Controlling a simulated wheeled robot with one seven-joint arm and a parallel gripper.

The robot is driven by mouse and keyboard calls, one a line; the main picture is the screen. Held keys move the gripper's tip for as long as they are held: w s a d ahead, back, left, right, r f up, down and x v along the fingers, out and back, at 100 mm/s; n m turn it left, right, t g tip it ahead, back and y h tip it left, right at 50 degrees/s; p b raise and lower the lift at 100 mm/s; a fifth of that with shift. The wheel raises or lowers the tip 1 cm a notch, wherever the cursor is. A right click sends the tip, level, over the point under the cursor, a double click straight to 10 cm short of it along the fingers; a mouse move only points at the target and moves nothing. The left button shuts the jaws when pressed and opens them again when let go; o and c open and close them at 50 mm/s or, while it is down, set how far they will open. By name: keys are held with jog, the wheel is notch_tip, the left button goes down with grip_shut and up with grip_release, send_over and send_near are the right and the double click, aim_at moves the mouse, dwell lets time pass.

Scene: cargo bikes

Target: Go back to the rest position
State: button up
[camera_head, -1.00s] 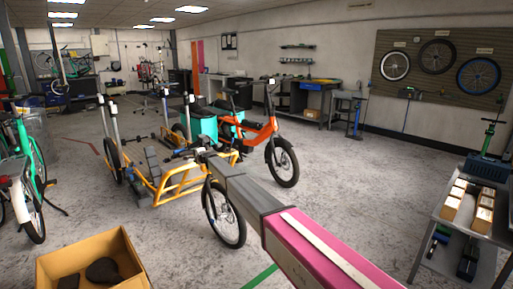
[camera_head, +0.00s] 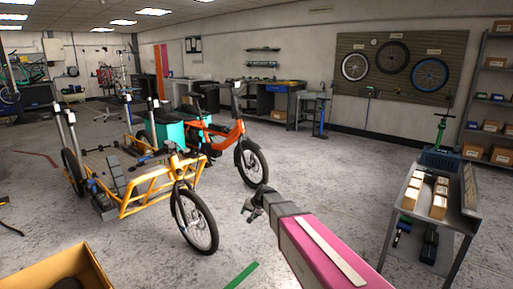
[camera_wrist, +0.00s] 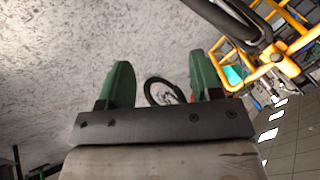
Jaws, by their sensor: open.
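My gripper (camera_head: 250,206) is out over the open floor in the head view, at the end of my pink and grey arm, to the right of the yellow cargo bike's front wheel. In the wrist view my gripper (camera_wrist: 160,82) has its two green fingers apart, with nothing held between them. The yellow cargo bike (camera_head: 150,195) stands left of my gripper, clear of it. Its yellow frame (camera_wrist: 285,50) also shows at the upper right of the wrist view.
An orange bike (camera_head: 228,135) stands behind the yellow one. A metal table (camera_head: 455,215) with small boxes is at the right. A cardboard box (camera_head: 95,268) is at the lower left. Bare floor (camera_head: 325,165) lies between the bikes and the table.

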jog(key=s+d+f+g+h, duration=0.1)
jog(key=s+d+g+h, duration=0.3)
jog(key=s+d, duration=1.8)
jog(key=s+h, duration=0.1)
jog(key=s, duration=0.2)
jog(key=shift+s+d+n, duration=0.15)
jog(key=shift+d+n, duration=0.15)
jog(key=shift+n, duration=0.1)
